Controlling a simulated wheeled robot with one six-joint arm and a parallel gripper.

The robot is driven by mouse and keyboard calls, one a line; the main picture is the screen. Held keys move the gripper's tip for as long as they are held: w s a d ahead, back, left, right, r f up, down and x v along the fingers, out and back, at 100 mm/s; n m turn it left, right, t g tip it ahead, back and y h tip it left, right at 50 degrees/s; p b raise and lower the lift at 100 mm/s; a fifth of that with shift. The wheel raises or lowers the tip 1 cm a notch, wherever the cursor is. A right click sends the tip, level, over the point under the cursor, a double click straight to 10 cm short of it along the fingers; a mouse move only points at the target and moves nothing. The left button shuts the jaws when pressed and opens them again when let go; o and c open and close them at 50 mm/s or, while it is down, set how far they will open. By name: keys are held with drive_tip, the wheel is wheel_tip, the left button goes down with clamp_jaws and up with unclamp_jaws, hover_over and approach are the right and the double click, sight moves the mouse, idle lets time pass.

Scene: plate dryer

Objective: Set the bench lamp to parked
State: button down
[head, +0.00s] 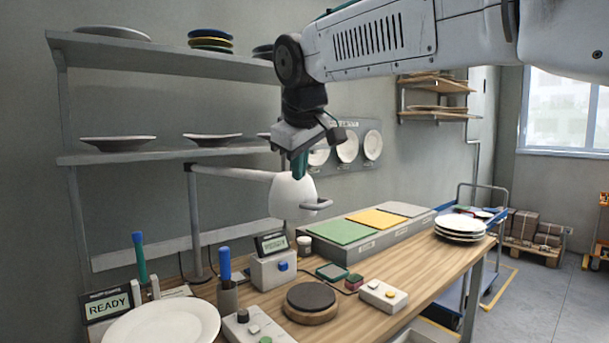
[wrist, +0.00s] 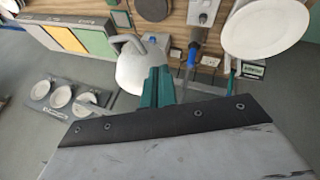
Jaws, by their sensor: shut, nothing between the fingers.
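The bench lamp has a white rounded head (head: 292,195) with a grey handle loop (head: 318,205) on its right side. Its arm (head: 235,173) runs left to an upright post (head: 196,225) at the back of the bench. The head hangs above the bench. My gripper (head: 299,165), with teal fingers, is shut and empty, pointing down just above and in front of the lamp head in the head view. In the wrist view the fingers (wrist: 157,88) overlap the edge of the white lamp head (wrist: 140,70). I cannot tell whether they touch it.
The wooden bench (head: 400,280) holds a large plate (head: 160,322), a READY display (head: 108,305), a dark round pad (head: 311,300), a tray box with green, yellow and grey panels (head: 345,232), and stacked plates (head: 460,226). Shelves (head: 160,153) with plates line the wall behind.

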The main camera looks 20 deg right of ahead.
sight(308, 197)
drive_tip(key=shift+w+d+f, duration=0.7)
drive_tip(key=shift+w+f, duration=0.3)
drive_tip(key=shift+f, duration=0.35)
drive_tip(key=shift+w+d+f, duration=0.75)
drive_tip(key=shift+w+f, duration=0.3)
drive_tip(key=shift+f, duration=0.25)
drive_tip(key=shift+w+d+f, duration=0.7)
drive_tip(key=shift+w+f, duration=0.3)
drive_tip(key=shift+f, duration=0.35)
drive_tip(key=shift+d, duration=0.1)
